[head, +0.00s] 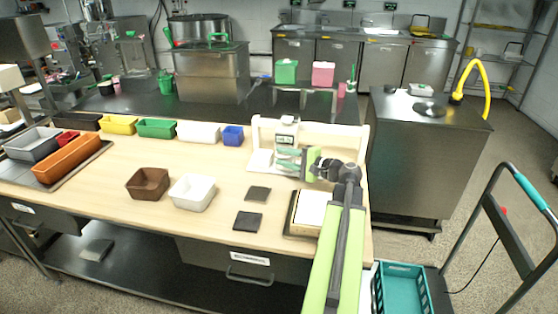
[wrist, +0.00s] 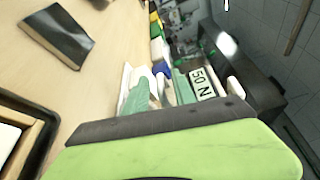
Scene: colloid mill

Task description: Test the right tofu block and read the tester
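A white tester (head: 285,140) with a small display and a label stands at the back right of the wooden table. In the wrist view its label plate (wrist: 203,83) reads "50 N", beside green parts. The display's value is too small to read. A white slab (head: 313,206) lies in a wooden frame on a dark tray, below my gripper in the picture. I cannot tell whether it is tofu; no tofu block is clearly identifiable.
Two dark square plates (head: 258,193) (head: 247,221) lie left of the tray. A brown bin (head: 148,184) and a white bin (head: 192,192) stand farther left. Coloured bins (head: 157,128) line the back edge. A teal crate (head: 402,286) is on a trolley at lower right.

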